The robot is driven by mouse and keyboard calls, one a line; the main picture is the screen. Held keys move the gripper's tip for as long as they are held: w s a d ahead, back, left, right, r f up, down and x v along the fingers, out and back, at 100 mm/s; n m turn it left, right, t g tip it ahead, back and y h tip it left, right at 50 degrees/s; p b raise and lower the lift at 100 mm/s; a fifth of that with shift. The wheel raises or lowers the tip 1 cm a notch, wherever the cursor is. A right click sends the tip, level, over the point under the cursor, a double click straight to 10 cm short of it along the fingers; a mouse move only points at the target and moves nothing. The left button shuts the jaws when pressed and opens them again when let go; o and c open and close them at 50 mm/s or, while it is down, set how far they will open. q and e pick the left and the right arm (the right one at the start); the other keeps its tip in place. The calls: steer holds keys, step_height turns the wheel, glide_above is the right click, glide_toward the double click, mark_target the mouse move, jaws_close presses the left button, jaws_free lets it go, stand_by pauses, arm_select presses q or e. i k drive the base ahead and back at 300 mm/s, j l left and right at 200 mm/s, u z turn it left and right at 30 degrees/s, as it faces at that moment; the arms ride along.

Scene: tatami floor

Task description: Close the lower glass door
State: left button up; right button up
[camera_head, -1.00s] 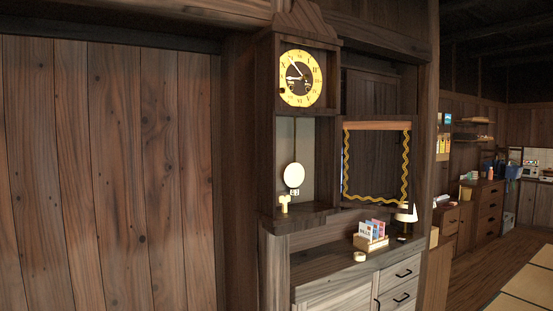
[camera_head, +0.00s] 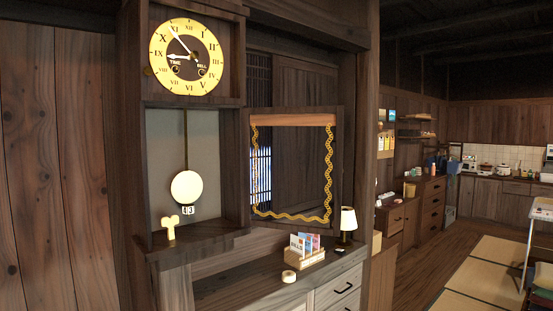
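A tall wooden wall clock stands on the left of the head view. Its lower glass door (camera_head: 292,119) is open, swung out to the right of the clock's lower compartment. The door has a dark wooden frame, clear glass and a wavy gold trim along its sides and bottom. The open compartment (camera_head: 160,160) shows a round pendulum (camera_head: 186,187) and a yellow key (camera_head: 170,227) at its bottom. The dial (camera_head: 186,56) with Roman numerals is above. Neither of my grippers is in view.
Below the clock is a wooden cabinet top holding a box of cards or booklets (camera_head: 308,258), a small round item (camera_head: 289,276) and a small lamp (camera_head: 347,222). A tatami floor (camera_head: 482,266) and a kitchen area lie to the right.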

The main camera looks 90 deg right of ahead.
mark_target(303, 116)
steer(key=k+l, duration=0.15)
steer(key=l, duration=0.35)
steer(key=k+l, duration=0.15)
steer(key=l, duration=0.35)
steer(key=k+l, duration=0.1)
steer(key=l, duration=0.4)
steer(key=k+l, duration=0.15)
steer(key=l, duration=0.35)
steer(key=k+l, duration=0.15)
steer(key=l, duration=0.35)
steer(key=k+l, duration=0.15)
steer(key=l, duration=0.35)
steer(key=k+l, duration=0.15)
steer(key=l, duration=0.4)
steer(key=k+l, duration=0.1)
steer(key=l, duration=0.4)
